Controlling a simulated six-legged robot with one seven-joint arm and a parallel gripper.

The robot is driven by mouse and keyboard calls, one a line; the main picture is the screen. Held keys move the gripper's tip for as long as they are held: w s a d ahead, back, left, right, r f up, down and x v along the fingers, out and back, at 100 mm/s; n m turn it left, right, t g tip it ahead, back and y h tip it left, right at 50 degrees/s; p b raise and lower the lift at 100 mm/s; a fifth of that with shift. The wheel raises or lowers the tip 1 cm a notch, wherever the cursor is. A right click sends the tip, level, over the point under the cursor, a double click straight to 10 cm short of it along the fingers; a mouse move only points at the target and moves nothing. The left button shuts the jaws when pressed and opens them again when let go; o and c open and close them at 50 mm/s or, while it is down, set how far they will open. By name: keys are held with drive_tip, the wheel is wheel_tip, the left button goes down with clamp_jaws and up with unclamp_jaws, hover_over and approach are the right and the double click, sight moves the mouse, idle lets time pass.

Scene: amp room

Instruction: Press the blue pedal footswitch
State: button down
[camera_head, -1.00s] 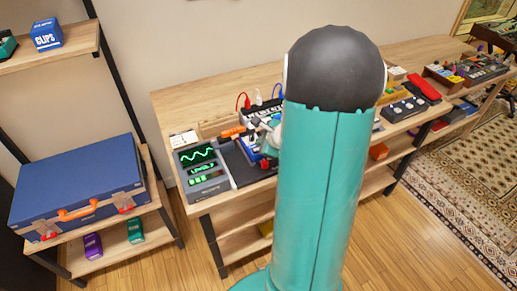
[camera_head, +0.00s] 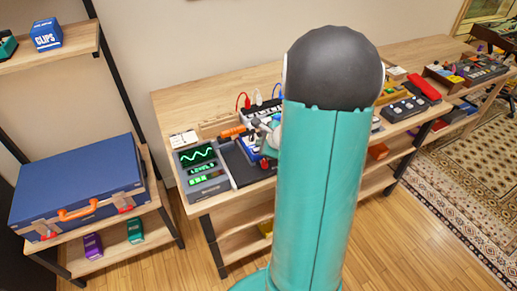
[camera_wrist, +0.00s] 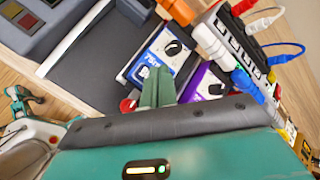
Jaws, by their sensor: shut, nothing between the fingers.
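The blue pedal (camera_wrist: 165,52) is in the upper middle of the wrist view, with a black knob and a white label. In the head view the blue pedal (camera_head: 253,152) is partly covered by my arm. My gripper (camera_wrist: 158,72) is shut and empty. Its green fingers overlap the near part of the blue pedal in the wrist view and hide its footswitch area. I cannot tell whether the fingertips touch the pedal. A red round piece (camera_wrist: 127,105) shows just left of the fingers.
A purple pedal (camera_wrist: 204,84) sits right beside the blue one. A grey unit with green screens (camera_head: 201,170) is at the left on the wooden desk (camera_head: 180,102). A blue case (camera_head: 78,180) rests on a shelf further left.

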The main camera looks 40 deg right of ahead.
drive_tip(key=shift+f, duration=0.2)
drive_tip(key=shift+f, duration=0.5)
idle(0.6)
idle(0.4)
drive_tip(key=shift+r, duration=0.9)
drive_tip(key=shift+r, duration=2.55)
